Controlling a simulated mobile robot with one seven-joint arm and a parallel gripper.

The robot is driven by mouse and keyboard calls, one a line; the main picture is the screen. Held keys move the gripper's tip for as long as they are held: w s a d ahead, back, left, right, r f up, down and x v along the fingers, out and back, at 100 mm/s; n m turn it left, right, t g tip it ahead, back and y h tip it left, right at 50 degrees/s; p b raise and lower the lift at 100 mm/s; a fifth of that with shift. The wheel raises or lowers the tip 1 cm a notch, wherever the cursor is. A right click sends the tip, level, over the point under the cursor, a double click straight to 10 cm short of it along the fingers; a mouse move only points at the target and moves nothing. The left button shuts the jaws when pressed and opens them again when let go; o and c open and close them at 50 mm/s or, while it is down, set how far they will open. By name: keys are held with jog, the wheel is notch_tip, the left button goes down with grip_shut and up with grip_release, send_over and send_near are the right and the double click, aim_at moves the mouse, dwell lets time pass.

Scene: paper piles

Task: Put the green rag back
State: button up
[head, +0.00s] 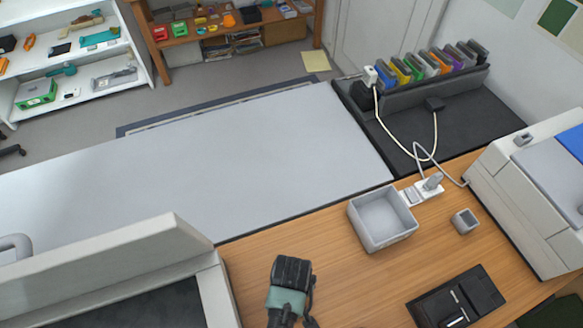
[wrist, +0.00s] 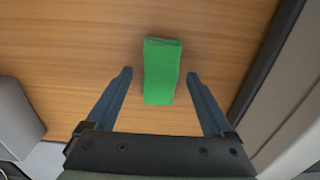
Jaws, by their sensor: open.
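The green rag (wrist: 162,72) is a folded, narrow bright green strip. In the wrist view it lies on the wooden desk, upright in the picture. My gripper (wrist: 158,75) is open, with one blue finger on each side of the rag. A gap shows between the rag and each finger, so it is not held. In the head view my dark arm end is over the wooden desk at the bottom centre, and the rag cannot be seen there.
On the wooden desk (head: 330,262) stand an empty grey square tray (head: 383,245), a small grey cup (head: 465,221) and a black device (head: 425,310). A white printer (head: 520,200) is at the right. The long light grey table (head: 240,150) behind is bare.

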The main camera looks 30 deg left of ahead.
notch_tip(320, 180, up, 12)
jog(key=p, duration=0.1)
jog(key=w+r+m+t+y, duration=0.25)
jog(key=w+r+t, duration=0.55)
jog(key=w+r, duration=0.85)
jog(key=w+d+r+m+t, duration=0.1)
jog(key=w+r+t, duration=0.2)
jog(key=r, duration=0.5)
jog(key=w+d+r+m+t, duration=0.1)
jog(key=w+r+m+t, duration=0.2)
jog(key=r, duration=0.4)
jog(key=d+r+t, duration=0.3)
jog(key=r+t, duration=0.3)
jog(key=r, duration=1.1)
jog(key=s+d+r+m+t+h, duration=0.1)
jog(key=s+d+r+m+t, duration=0.1)
jog(key=s+r, duration=0.3)
jog(key=s+d+r+m+t+h, duration=0.1)
jog(key=s+r+t, duration=0.4)
jog(key=r, duration=0.9)
jog(key=shift+s+d+r+m, duration=0.25)
jog(key=shift+s+d+m, duration=0.2)
jog(key=shift+s+d, duration=0.35)
jog(key=shift+h, duration=0.25)
